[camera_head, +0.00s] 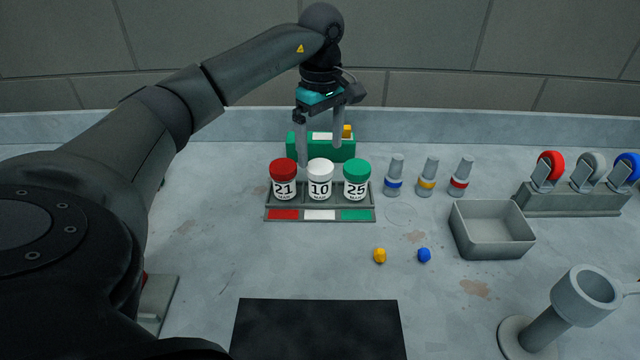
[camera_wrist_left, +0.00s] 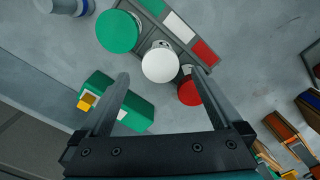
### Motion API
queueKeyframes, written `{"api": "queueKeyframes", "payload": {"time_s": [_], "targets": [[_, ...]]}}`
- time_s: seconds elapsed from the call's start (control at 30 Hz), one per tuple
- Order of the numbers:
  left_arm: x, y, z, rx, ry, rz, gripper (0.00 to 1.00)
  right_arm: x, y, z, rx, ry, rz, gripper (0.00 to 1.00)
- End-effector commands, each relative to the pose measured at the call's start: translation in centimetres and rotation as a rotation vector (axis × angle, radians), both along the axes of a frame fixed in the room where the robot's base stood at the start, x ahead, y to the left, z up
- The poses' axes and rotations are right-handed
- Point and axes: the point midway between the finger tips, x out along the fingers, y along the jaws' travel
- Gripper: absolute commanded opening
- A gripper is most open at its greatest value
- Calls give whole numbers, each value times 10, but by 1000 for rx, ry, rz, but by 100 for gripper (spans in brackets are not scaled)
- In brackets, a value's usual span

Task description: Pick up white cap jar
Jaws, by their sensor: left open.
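The white cap jar (camera_head: 320,178), labelled 10, stands upright in the middle slot of a grey rack (camera_head: 361,200). A red cap jar (camera_head: 284,180), labelled 21, is on its left, and a green cap jar (camera_head: 356,180), labelled 25, is on its right. My left gripper (camera_head: 319,158) is open and empty, pointing down just behind and above the jars. In the left wrist view, the white cap (camera_wrist_left: 160,65) lies ahead of and between the open fingers (camera_wrist_left: 157,80). One finger overlaps the red cap (camera_wrist_left: 189,92) there. My right gripper is not in view.
A green block (camera_head: 297,143) with a yellow piece stands behind the rack. Several small bottles (camera_head: 428,178) and a grey bin (camera_head: 492,230) are to the right. A yellow piece (camera_head: 380,256) and a blue piece (camera_head: 424,255) lie in front. A black mat (camera_head: 318,330) is nearest.

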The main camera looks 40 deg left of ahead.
Motion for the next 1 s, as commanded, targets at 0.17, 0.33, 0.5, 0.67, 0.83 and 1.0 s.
{"api": "queueKeyframes", "payload": {"time_s": [0.17,0.33,0.5,0.67,0.83,1.0], "targets": [[0,0,-28,0,1,-1,100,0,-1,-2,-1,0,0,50],[0,0,-38,-1,1,-1,100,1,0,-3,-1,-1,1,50],[-2,0,-61,-1,4,-2,100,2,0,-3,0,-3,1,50],[-2,0,-82,-2,1,0,100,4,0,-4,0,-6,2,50],[-2,0,-87,0,-2,0,100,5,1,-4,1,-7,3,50],[-2,0,-86,0,-1,-1,97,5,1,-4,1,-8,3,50]]}}
